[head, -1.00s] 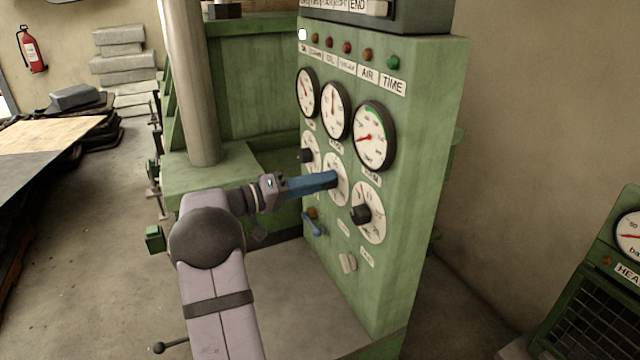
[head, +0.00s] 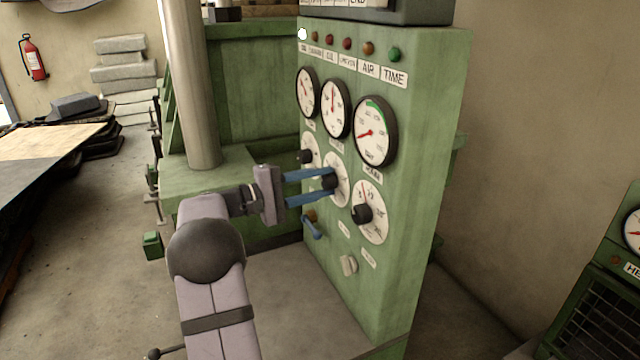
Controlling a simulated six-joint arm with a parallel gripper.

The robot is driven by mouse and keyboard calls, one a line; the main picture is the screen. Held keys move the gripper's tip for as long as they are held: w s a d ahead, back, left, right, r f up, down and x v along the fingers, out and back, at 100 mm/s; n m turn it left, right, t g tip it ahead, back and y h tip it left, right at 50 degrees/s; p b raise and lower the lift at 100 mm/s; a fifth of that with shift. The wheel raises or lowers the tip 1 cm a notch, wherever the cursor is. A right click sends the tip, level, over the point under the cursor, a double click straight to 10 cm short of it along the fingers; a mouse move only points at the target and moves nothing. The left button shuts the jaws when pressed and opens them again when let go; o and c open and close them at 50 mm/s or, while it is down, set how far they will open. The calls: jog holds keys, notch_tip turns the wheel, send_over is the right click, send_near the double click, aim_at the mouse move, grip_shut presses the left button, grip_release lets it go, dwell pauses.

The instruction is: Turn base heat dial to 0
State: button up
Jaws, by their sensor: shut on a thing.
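A green control panel (head: 390,230) carries a lower row of three white dials with black knobs. My gripper (head: 331,181) is at the middle dial (head: 343,188). Its two blue fingers, one above the other, are shut on the black middle knob (head: 328,182). The left dial (head: 310,150) and the right dial (head: 371,213) are untouched. The labels under the dials are too small to read, so I cannot tell which is the base heat dial by name. The middle dial's setting and numbers are partly hidden by the fingers and too small to read.
Three round gauges (head: 373,132) sit just above the dials, with indicator lights (head: 346,43) over them. A blue-handled lever (head: 312,228) and a pale switch (head: 348,265) are below. A metal column (head: 190,90) stands left of the panel.

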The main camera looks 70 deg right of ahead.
jog(key=n+p, duration=0.1)
jog(key=n, duration=0.2)
jog(key=shift+n, duration=0.4)
jog(key=n+p, duration=0.2)
jog(key=n, duration=0.1)
jog(key=shift+n, duration=0.3)
jog(key=n+p, duration=0.2)
jog(key=n, duration=0.1)
jog(key=shift+n+p, duration=0.3)
jog(key=shift+p, duration=0.05)
jog(key=shift+a+f+n+p, duration=0.1)
jog(key=shift+n+p, duration=0.8)
jog(key=shift+n, duration=0.5)
jog(key=o, duration=1)
jog(key=shift+o, duration=0.2)
